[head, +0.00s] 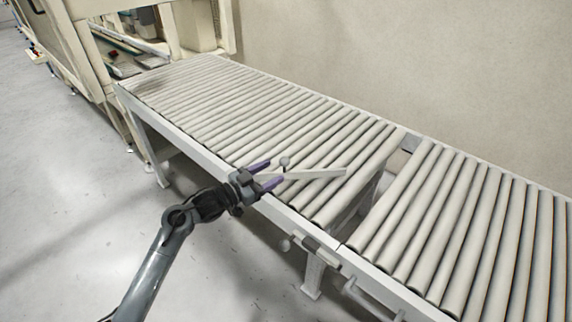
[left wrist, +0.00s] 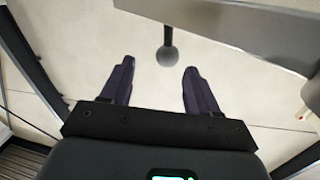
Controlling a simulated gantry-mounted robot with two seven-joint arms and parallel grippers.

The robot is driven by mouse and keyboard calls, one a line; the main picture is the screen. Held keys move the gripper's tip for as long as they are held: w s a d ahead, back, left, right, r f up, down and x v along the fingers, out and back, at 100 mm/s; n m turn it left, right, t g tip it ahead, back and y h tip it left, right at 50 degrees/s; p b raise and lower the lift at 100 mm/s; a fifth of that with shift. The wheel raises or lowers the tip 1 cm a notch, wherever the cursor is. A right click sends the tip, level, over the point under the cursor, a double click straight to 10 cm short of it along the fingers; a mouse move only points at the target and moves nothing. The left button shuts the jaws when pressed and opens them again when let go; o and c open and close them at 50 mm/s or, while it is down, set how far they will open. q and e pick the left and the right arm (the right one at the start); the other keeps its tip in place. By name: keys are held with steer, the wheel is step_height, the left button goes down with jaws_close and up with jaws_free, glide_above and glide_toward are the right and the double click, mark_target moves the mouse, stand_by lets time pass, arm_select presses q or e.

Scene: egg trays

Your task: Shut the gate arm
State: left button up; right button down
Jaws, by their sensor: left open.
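The gate arm (head: 318,174) is a pale flat bar standing out above the rollers at the front edge of the conveyor, beside the gap between its two sections. A round knob (head: 284,161) on a short stem sits near its left end. In the left wrist view the grey bar (left wrist: 225,30) crosses the top right, and the dark knob (left wrist: 167,56) lies just beyond and between my fingertips. My left gripper (head: 268,174) is open, with its purple fingers pointing at the knob and nothing held. My right gripper is not in view.
The roller conveyor (head: 210,105) runs from a machine (head: 80,50) at the back left to the right edge. A gap splits off the right roller section (head: 480,220). A small bracket with another knob (head: 285,245) is on the front rail. The floor (head: 70,200) at left is clear.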

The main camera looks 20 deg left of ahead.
mark_target(288, 160)
arm_select(q)
steer(key=w, duration=0.1)
steer(key=w+b, duration=0.1)
steer(key=w, duration=0.1)
steer(key=w+d, duration=0.1)
steer(key=shift+w+r, duration=0.2)
steer(key=shift+r, duration=0.05)
steer(key=b+x, duration=0.1)
steer(key=x, duration=0.3)
steer(key=shift+s+d+b, duration=0.2)
steer(key=shift+b, duration=0.1)
steer(key=shift+w, duration=0.3)
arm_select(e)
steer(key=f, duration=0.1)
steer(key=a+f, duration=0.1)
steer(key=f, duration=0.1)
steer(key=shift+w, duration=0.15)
arm_select(q)
steer(key=shift+d, duration=0.1)
steer(key=shift+s, duration=0.1)
steer(key=shift+c, duration=1.1)
jaws_close()
